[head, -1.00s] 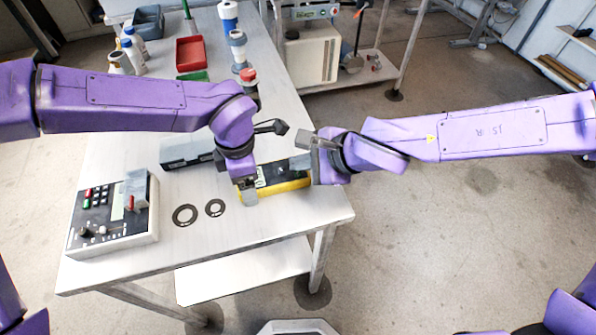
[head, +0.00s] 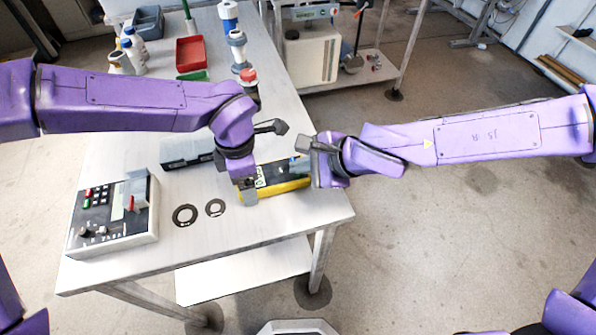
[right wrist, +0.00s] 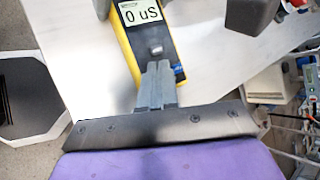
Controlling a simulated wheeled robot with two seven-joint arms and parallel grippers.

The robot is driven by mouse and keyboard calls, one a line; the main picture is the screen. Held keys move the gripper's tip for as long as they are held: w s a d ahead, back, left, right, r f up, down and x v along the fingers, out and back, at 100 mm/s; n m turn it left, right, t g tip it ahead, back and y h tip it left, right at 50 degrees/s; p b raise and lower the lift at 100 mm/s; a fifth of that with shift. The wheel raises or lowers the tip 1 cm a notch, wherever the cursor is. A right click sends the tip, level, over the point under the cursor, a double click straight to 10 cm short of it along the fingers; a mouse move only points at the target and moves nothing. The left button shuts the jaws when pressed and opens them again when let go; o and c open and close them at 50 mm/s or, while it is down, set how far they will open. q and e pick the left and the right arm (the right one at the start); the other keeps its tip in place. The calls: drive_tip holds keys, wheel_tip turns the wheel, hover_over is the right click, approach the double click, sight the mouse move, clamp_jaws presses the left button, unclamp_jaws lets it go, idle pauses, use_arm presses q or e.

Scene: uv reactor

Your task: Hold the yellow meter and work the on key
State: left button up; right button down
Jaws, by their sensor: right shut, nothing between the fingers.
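The yellow meter (head: 287,187) lies on the bench near its front right edge, dark-faced with a yellow rim. In the right wrist view the meter (right wrist: 126,42) has a lit screen (right wrist: 141,11) reading "0 uS" and a grey key (right wrist: 155,47) below it. My left gripper (head: 247,190) is closed around the meter's left end, its finger against the front side. My right gripper (head: 299,167) is shut and empty over the right end. Its fingertips (right wrist: 158,70) are just short of the grey key in that view; contact cannot be told.
A control box (head: 112,225) with keys and a red switch stands at the front left. Two dark rings (head: 185,215) lie beside it. A grey case (head: 187,151) sits behind the meter. Bottles, a red tray (head: 191,51) and a red-topped item (head: 248,76) stand farther back.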

sight(301, 178)
drive_tip(key=shift+f, duration=0.3)
drive_tip(key=shift+r, duration=0.1)
idle(0.3)
drive_tip(key=shift+r, duration=0.7)
wheel_tip(301, 178, up, 5)
idle(0.3)
idle(0.5)
use_arm(q)
drive_tip(key=o, duration=1.1)
